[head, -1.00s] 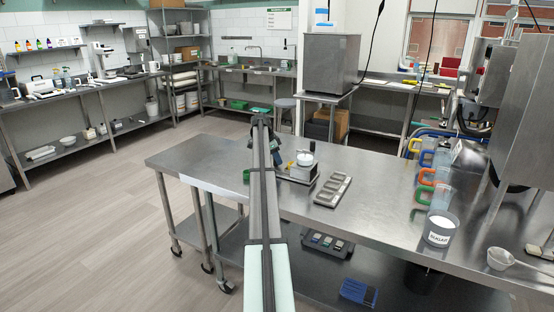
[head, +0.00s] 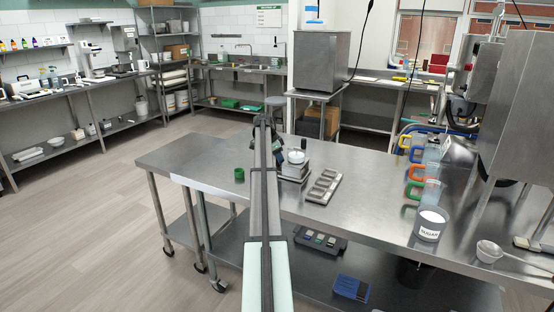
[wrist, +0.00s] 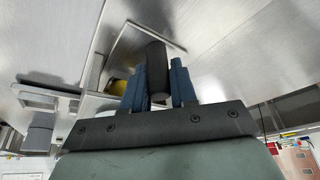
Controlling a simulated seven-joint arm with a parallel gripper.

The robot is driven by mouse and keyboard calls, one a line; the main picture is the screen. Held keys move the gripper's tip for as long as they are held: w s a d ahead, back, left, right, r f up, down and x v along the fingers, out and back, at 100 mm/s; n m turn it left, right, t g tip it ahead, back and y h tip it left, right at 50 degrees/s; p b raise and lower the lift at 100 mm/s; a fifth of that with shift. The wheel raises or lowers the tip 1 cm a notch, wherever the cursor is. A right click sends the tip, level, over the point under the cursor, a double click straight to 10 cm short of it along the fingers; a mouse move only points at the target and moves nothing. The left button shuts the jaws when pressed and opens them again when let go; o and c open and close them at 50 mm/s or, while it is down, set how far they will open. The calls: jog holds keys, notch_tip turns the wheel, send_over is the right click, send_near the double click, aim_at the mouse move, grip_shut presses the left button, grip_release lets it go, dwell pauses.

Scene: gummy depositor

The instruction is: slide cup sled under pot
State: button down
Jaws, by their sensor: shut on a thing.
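In the wrist view, my gripper (wrist: 158,72) has its two blue fingers on either side of a dark rounded handle (wrist: 155,52) and is shut on it. Flat metal plates and a bit of yellow (wrist: 120,87) lie just behind the fingers. I take the handle to be the cup sled's; the sled's body is mostly hidden. In the head view, my arm covers most of the gripper, which is at the left side of a small metal stand (head: 294,174) bearing a white round pot (head: 297,157). I cannot tell how far the sled is under the pot.
A metal mold tray (head: 324,186) lies right of the stand. A green cup (head: 239,174) stands left of my arm. Several handled jugs (head: 416,172) and a sugar tub (head: 431,226) line the right side. The steel table (head: 360,220) is clear in front of the tray.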

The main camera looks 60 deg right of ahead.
jog(key=c, duration=1)
grip_release()
jog(key=shift+s, duration=0.25)
jog(key=shift+o, duration=0.2)
jog(key=shift+w, duration=0.45)
jog(key=w, duration=0.6)
jog(key=shift+r, duration=0.25)
jog(key=v, duration=1.4)
jog(key=w+a+f+n, duration=0.1)
jog(key=w+a+f, duration=0.2)
jog(key=w, duration=0.1)
jog(key=w+a+f+n, duration=0.1)
jog(key=w+a+f, duration=0.3)
jog(key=w, duration=0.1)
jog(key=w+a+f+n+t+h, duration=0.1)
jog(key=w+a+f, duration=0.2)
jog(key=w+a, duration=0.1)
jog(key=shift+w+f+n, duration=0.3)
jog(key=shift+w, duration=0.1)
jog(key=shift+w+a+f, duration=0.15)
jog(key=shift+w+a, duration=0.5)
jog(key=shift+w, duration=0.1)
